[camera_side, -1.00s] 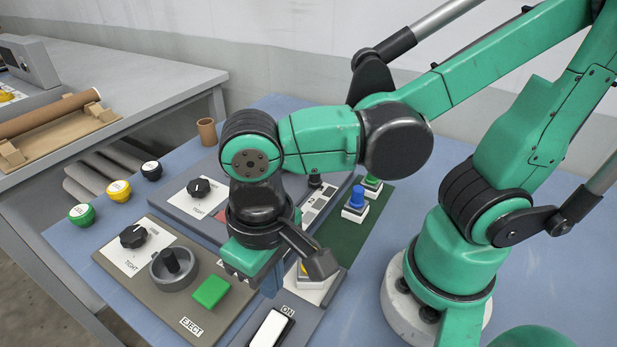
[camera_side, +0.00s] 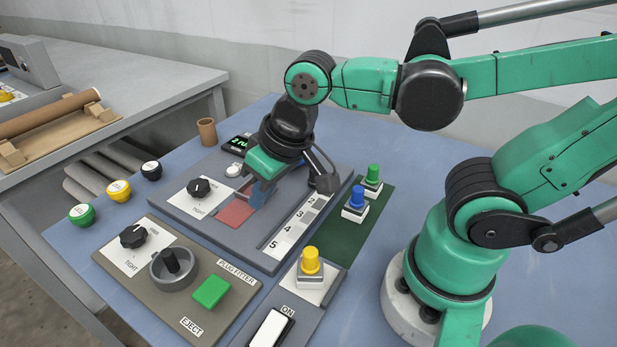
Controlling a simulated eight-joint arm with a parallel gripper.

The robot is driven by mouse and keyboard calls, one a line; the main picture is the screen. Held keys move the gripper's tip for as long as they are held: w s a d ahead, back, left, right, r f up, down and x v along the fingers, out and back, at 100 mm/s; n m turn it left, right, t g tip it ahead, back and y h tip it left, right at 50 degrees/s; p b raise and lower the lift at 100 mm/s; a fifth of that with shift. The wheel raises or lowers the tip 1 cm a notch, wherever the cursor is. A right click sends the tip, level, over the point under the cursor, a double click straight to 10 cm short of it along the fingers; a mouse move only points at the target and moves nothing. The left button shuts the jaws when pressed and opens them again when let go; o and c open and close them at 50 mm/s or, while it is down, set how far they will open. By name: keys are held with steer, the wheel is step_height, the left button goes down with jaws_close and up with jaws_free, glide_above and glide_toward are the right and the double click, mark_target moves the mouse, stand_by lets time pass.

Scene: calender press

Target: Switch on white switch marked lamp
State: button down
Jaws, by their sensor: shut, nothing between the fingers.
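A white rocker switch (camera_side: 270,328) sits on a dark grey panel at the bottom edge, with an "ON" label above it. Its lower part is cut off by the frame edge, and no lamp marking is readable. My gripper (camera_side: 260,196) is shut and empty. It points down over the red patch of the back grey panel, well behind and above the rocker switch in the picture. I cannot tell whether its fingertips touch that panel.
A yellow button (camera_side: 310,262) stands beside the rocker switch. Blue (camera_side: 355,202) and green (camera_side: 372,178) plungers stand right of the panel. A small display (camera_side: 236,143) stands behind.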

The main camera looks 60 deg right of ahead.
steer(key=w+d+r+t+h, duration=0.1)
steer(key=w+d+t, duration=0.1)
steer(key=d, duration=0.4)
steer(key=shift+t, duration=0.4)
steer(key=s+a+r+m+g+h, duration=0.1)
steer(key=a+m, duration=0.4)
steer(key=m, duration=0.7)
steer(key=s+a+r+m+g, duration=0.1)
steer(key=s+a+m+g, duration=0.2)
steer(key=m, duration=0.9)
steer(key=s+a+r+m+g+h, duration=0.1)
steer(key=s+a+m+g, duration=0.2)
steer(key=a+m, duration=0.6)
steer(key=s+m, duration=0.2)
steer(key=m, duration=0.1)
steer(key=shift+h, duration=0.3)
steer(key=shift+a+f, duration=0.1)
steer(key=shift+f, duration=0.05)
